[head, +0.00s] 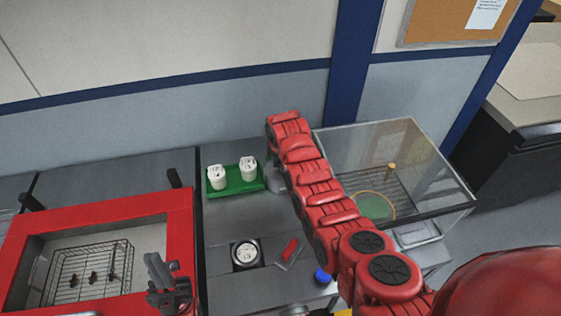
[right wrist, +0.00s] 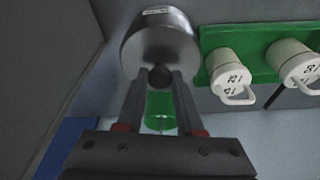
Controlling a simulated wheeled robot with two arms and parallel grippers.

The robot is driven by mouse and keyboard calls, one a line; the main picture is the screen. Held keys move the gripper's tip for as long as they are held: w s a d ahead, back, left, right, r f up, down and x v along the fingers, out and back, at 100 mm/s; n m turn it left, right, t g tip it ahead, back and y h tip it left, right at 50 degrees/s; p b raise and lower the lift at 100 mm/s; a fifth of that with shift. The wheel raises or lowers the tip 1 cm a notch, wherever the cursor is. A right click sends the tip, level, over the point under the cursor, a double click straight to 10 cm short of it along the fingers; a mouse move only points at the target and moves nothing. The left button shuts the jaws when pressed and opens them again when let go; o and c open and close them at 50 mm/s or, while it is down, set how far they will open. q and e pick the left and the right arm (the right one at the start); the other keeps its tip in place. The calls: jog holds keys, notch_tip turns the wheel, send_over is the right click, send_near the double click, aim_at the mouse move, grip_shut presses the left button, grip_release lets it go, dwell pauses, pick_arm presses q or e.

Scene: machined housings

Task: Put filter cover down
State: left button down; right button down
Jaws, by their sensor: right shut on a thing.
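The filter cover (right wrist: 158,45) appears to be the round, shiny metal piece with a dark knob in the right wrist view. My right gripper (right wrist: 160,80) is shut on this knob. In the head view a grey metal piece (head: 274,180), likely the same cover, shows partly behind my right arm, beside the green tray (head: 238,190); the right fingers are hidden there. I cannot tell whether the cover touches the surface below. My left gripper (head: 168,285) is over the red-framed unit, away from the cover; its finger gap is unclear.
Two white cups (head: 217,178) stand on the green tray. A white round part (head: 245,254), a red piece (head: 290,250) and a blue cap (head: 322,275) are nearer. A glass case (head: 440,170) stands right. A red-framed unit (head: 180,235) with a wire basket is left.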

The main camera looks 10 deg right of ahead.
jog(key=c, duration=0.5)
grip_release()
jog(key=shift+f, duration=0.1)
jog(key=shift+c, duration=0.2)
